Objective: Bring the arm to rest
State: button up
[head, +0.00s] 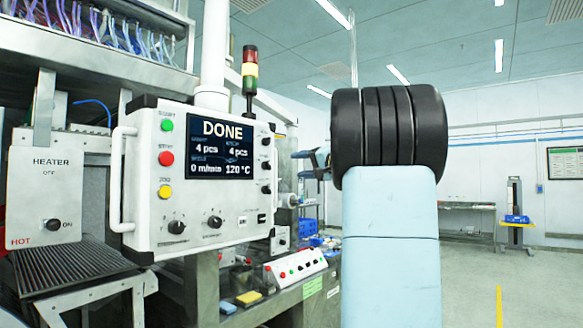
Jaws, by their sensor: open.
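My arm rises at the right of centre in the head view, as a pale blue link (391,250) topped by a black ribbed joint (388,130). The arm stands upright in front of the room and touches nothing that I can see. A small blue-grey part shows at the left edge of the black joint, and I cannot tell which part of the arm it is. My gripper's fingers do not show. The control panel (150,220) at the left reads DONE, 4 pcs twice, 0 m/min and 120 °C.
A heater box (45,190) marked OFF and HOT stands at the left above a dark ribbed plate (70,268). A signal tower (250,75) rises behind the panel. A small button box (295,267) sits on the machine's lower ledge. The floor (465,290) at the right is open.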

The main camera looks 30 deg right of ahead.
jog(key=shift+s+d, duration=0.2)
jog(key=shift+s, duration=0.3)
jog(key=s+a+f+n+g, duration=0.2)
jog(key=s+a+f+g, duration=0.35)
jog(key=a, duration=0.65)
jog(key=s+a+f+n+g, duration=0.1)
jog(key=s+a+f+g, duration=0.1)
jog(key=s+a+f, duration=0.6)
jog(key=s+a+f+n+g+h, duration=0.2)
jog(key=s+a+f+h, duration=0.1)
jog(key=s+f, duration=0.6)
jog(key=s+a+f+n+g+h, duration=0.2)
jog(key=s+a+f, duration=0.3)
jog(key=s+f, duration=0.4)
jog(key=shift+s+a+f+n+h, duration=0.35)
jog(key=shift+s+f+n+h, duration=0.05)
jog(key=shift+h, duration=0.2)
